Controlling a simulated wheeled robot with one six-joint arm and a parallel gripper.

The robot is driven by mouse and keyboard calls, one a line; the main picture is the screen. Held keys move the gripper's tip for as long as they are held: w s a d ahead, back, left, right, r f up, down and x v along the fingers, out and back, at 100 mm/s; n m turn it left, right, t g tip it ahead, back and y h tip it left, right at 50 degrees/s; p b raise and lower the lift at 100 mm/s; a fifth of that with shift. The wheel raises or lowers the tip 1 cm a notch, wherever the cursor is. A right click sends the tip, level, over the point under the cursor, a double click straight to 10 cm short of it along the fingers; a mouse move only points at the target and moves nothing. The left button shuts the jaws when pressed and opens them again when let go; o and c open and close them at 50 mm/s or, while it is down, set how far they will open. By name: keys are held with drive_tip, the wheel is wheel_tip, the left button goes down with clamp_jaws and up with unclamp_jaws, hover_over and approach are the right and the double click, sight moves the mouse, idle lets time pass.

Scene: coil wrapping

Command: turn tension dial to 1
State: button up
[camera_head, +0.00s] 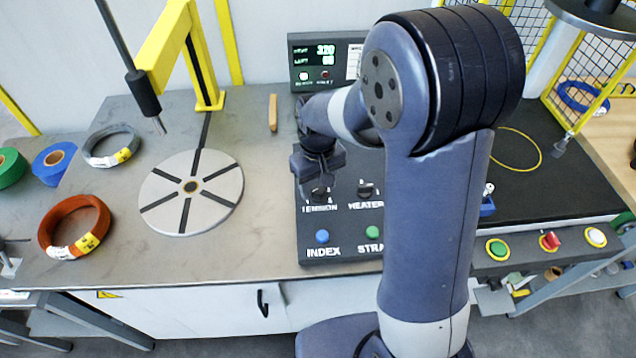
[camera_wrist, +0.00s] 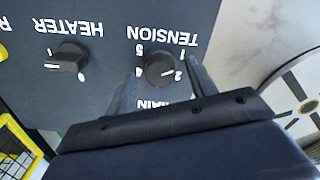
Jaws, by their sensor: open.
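The tension dial (camera_wrist: 158,68) is a round dark knob on the dark control panel. In the wrist view its label and numbers appear upside down. A white line on the knob points toward the 2. My gripper (camera_wrist: 164,64) is open, with one finger on each side of the dial; whether they touch it I cannot tell. In the head view my gripper (camera_head: 318,168) points down over the tension dial (camera_head: 319,194), which it partly covers.
The heater dial (camera_head: 366,190) sits beside it, with the blue index button (camera_head: 322,236) and green strap button (camera_head: 372,232) in front. A turntable (camera_head: 215,205) lies left. My arm hides the panel's right part.

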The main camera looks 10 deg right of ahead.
sight(318, 188)
wheel_tip(318, 188, up, 11)
drive_tip(key=shift+f, duration=0.2)
drive_tip(key=shift+f, duration=0.1)
wheel_tip(318, 188, down, 11)
drive_tip(key=shift+r, duration=0.1)
idle(0.6)
drive_tip(key=shift+r, duration=0.1)
idle(0.4)
